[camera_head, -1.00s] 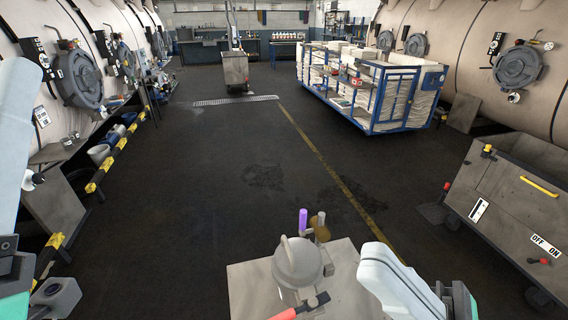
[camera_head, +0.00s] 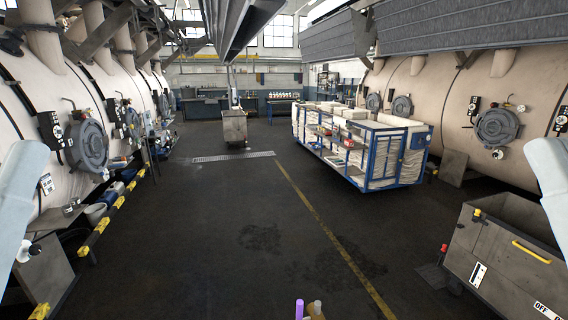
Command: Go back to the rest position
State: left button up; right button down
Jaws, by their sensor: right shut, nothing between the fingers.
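The task names no object to handle. A pale link of my left arm (camera_head: 20,195) shows at the left edge. A pale link of my right arm (camera_head: 550,175) shows at the right edge, in front of the grey wheeled bin's upper right side. Both arms run out of the picture, and no gripper fingers show. A purple-topped item (camera_head: 299,309) and a paler one beside it (camera_head: 317,307) show at the bottom edge; what they stand on is cut off.
A blue-framed cart (camera_head: 394,160) with stacked white cloth stands right of centre. The grey bin (camera_head: 500,255) stands at the lower right, and a smaller grey cart (camera_head: 234,127) further back. Machines line both sides, with a yellow-black rail (camera_head: 97,231) at left. The middle floor is clear.

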pick_arm(q)
notch_tip(320, 180, up, 19)
jog(key=p, duration=1.5)
pick_arm(e)
notch_tip(320, 180, up, 19)
jog(key=c, duration=1.5)
grip_release()
jog(key=shift+c, duration=0.2)
